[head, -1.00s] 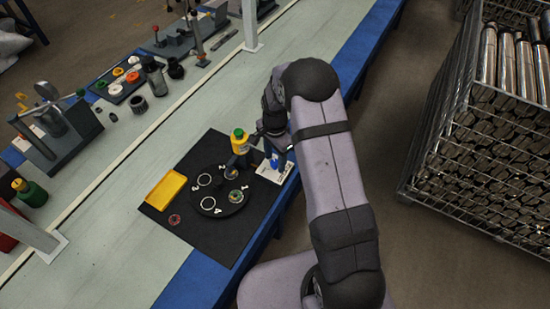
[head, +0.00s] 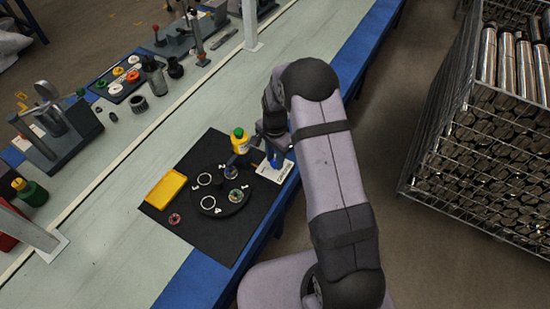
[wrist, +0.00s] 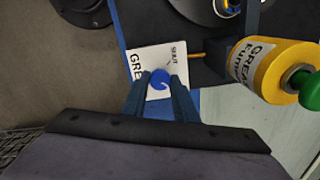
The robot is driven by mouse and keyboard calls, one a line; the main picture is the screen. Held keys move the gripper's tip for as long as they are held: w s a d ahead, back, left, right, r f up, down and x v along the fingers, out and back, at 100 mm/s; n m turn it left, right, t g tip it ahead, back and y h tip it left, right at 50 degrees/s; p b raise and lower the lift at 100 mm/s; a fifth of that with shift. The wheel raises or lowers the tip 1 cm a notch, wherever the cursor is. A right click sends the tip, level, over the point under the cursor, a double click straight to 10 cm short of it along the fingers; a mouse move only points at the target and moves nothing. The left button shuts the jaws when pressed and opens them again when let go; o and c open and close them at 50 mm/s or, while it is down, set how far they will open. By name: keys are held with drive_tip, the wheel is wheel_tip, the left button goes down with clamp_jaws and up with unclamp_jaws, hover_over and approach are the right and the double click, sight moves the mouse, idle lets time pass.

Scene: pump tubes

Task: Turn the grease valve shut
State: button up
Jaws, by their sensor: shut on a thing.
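The grease valve has a round blue knob (wrist: 160,78) on a white plate (wrist: 142,60). In the wrist view, printed words show on the plate, "SHUT" at its right and "GRE..." at its left. The plate also shows in the head view (head: 268,174) at the edge of the black mat. My gripper (wrist: 160,94) has its two fingers on either side of the knob and is shut on it. In the head view my gripper (head: 276,158) is over the plate, and it hides the knob. The fingers cover part of the plate.
A yellow grease canister (head: 239,143) with a green cap stands close beside my gripper; it also fills the wrist view's right side (wrist: 268,70). A black round fixture (head: 213,204) and a yellow tray (head: 165,189) are on the mat (head: 205,241).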

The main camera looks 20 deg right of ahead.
drive_tip(key=n, duration=0.8)
drive_tip(key=shift+n, duration=0.3)
drive_tip(key=n, duration=0.4)
drive_tip(key=shift+p, duration=0.3)
drive_tip(key=shift+n, duration=2.2)
drive_tip(key=o, duration=1.1)
drive_tip(key=shift+c, duration=0.2)
drive_tip(key=shift+r, duration=0.15)
drive_tip(key=shift+r+b, duration=0.45)
drive_tip(key=shift+r, duration=3.15)
